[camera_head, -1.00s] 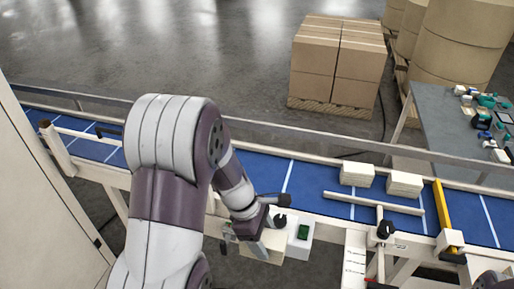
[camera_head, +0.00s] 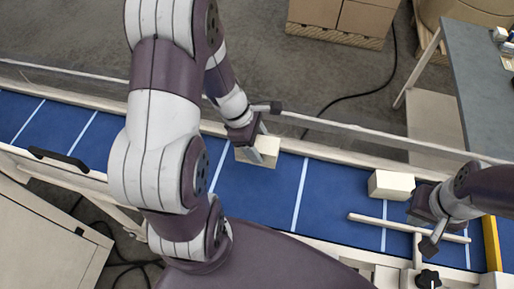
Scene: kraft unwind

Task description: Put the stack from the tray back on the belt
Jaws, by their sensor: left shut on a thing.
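My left gripper (camera_head: 246,137) is shut on a cream stack (camera_head: 267,149) over the far side of the blue belt (camera_head: 270,195). I cannot tell whether the stack touches the belt. Another cream stack (camera_head: 391,185) sits on the belt to the right, beside a cream guide bar (camera_head: 405,226). My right gripper (camera_head: 428,220) is over the belt just right of that stack. Its fingers are partly hidden, so its opening is unclear. I cannot make out the tray.
A rail (camera_head: 345,134) runs along the belt's far side. A yellow bar (camera_head: 491,242) crosses the belt at the right. A grey table (camera_head: 478,75) and cardboard boxes (camera_head: 366,18) stand beyond. The belt between the two stacks is clear.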

